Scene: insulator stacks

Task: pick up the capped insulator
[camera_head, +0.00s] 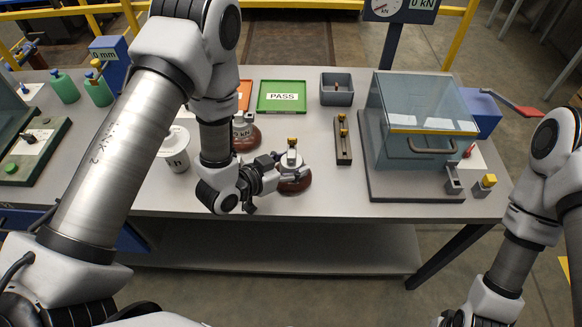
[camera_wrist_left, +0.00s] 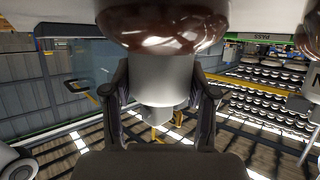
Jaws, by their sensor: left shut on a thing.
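The capped insulator, a glossy brown disc (camera_head: 296,184) with a pale metal cap and a yellow piece on top, is near the table's front edge. My left gripper (camera_head: 283,170) reaches it from the left and is shut on its pale cap. In the left wrist view, my left gripper's two dark fingers (camera_wrist_left: 160,80) stand on either side of the grey neck, and the brown disc (camera_wrist_left: 160,32) fills the top. I cannot tell whether the disc touches the table. My right arm shows at the right, but its gripper is out of view.
Another brown insulator (camera_head: 246,138) stands behind my left wrist. A white cup (camera_head: 176,153) is to the left. A green PASS tray (camera_head: 283,97), a grey bin (camera_head: 337,89) and a narrow dark block (camera_head: 342,140) stand behind. A glass-lidded test box (camera_head: 420,115) fills the right.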

